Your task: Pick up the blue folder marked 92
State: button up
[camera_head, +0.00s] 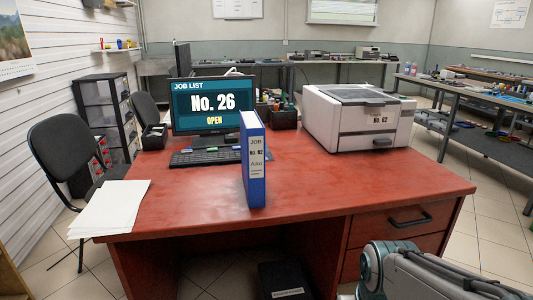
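A blue folder (254,165) stands upright near the front edge of the red desk (330,190). Its spine faces me and carries a white label that reads "JOB No. 92" with smaller text below. It stands in front of the monitor and keyboard, apart from both. Part of my arm shows at the bottom right, below the desk's front edge. My gripper is not in view.
A monitor (211,105) reads "JOB LIST No. 26 OPEN". A white printer (357,116) marked "No. 62" stands at the back right. White papers (110,207) lie at the left corner. The desk right of the folder is clear. A black chair (68,150) stands left.

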aim_at(252, 130)
jog(key=z, duration=0.05)
jog(key=k, duration=0.5)
jog(key=u, duration=1.8)
jog(key=i, duration=1.45)
jog(key=z, duration=2.9)
